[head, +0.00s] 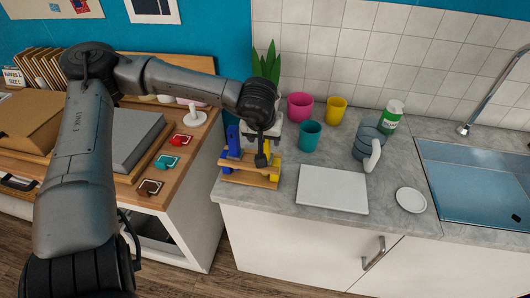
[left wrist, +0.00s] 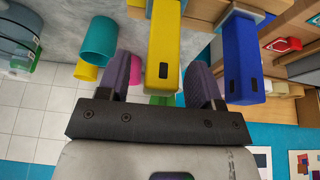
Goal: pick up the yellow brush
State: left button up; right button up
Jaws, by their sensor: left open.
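The yellow brush (left wrist: 163,45) shows as a long yellow block with a dark slot in the left wrist view. In the head view a bit of yellow (head: 275,171) shows beside my gripper, at a small wooden stand (head: 247,181) on the counter's left end. My left gripper (head: 262,158) points down over this stand. In the left wrist view its purple-grey fingers (left wrist: 161,80) are open, one on each side of the yellow brush; I cannot tell whether they touch it. My right gripper is not in view.
A blue brush (left wrist: 238,55) stands close beside the yellow one, just outside a finger. Pink (head: 300,106), yellow (head: 336,110) and teal (head: 310,135) cups stand behind. A white board (head: 332,189), a kettle-like jug (head: 369,147) and the sink (head: 478,185) are to the right.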

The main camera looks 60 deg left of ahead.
pick_arm(q)
jog(key=shift+x, duration=0.95)
jog(key=shift+c, duration=0.4)
grip_shut()
